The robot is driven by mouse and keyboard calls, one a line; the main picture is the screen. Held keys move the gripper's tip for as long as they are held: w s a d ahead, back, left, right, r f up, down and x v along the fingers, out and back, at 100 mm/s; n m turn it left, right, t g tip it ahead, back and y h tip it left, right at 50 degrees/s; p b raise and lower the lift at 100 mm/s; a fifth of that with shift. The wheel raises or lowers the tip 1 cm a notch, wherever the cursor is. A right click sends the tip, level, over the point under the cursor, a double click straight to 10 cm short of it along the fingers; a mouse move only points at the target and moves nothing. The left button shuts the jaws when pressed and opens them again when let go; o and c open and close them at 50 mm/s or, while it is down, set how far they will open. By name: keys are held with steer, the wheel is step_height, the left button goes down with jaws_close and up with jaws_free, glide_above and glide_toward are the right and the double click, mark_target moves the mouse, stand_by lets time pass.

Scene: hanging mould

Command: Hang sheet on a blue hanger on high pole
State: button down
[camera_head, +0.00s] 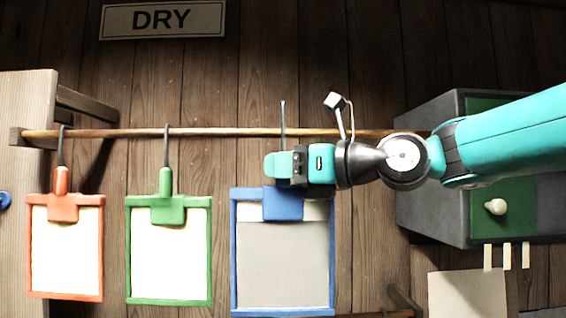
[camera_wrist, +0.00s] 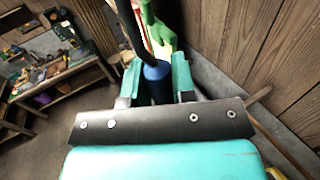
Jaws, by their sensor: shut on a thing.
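The blue hanger (camera_head: 283,204) has a blue clip and frame around a sheet (camera_head: 284,262), grey with a pale strip at the top. My gripper (camera_head: 285,166) is shut on its handle, just below the pole in the head view. The blue handle (camera_wrist: 157,78) shows between my fingers (camera_wrist: 157,85) in the wrist view. The high pole (camera_head: 225,132) runs level across the wall. The blue hanger's thin hook (camera_head: 283,112) reaches above the pole line, higher than the other hooks. I cannot tell whether it touches the pole. The frame hangs upright.
An orange hanger (camera_head: 62,207) and a green hanger (camera_head: 167,208), each with a white sheet, hang from the pole to the left. A grey cabinet (camera_head: 425,190) stands at the right. A DRY sign (camera_head: 162,20) is above. Pole space between green and blue is clear.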

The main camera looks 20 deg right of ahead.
steer(key=w+d+f, duration=0.1)
steer(key=w+d, duration=0.1)
steer(key=w, duration=0.5)
steer(key=shift+w+d+f, duration=0.15)
steer(key=shift+d+f, duration=0.05)
steer(key=shift+f, duration=0.1)
stand_by(0.3)
steer(key=c, duration=0.9)
jaws_free()
steer(key=shift+o, duration=0.2)
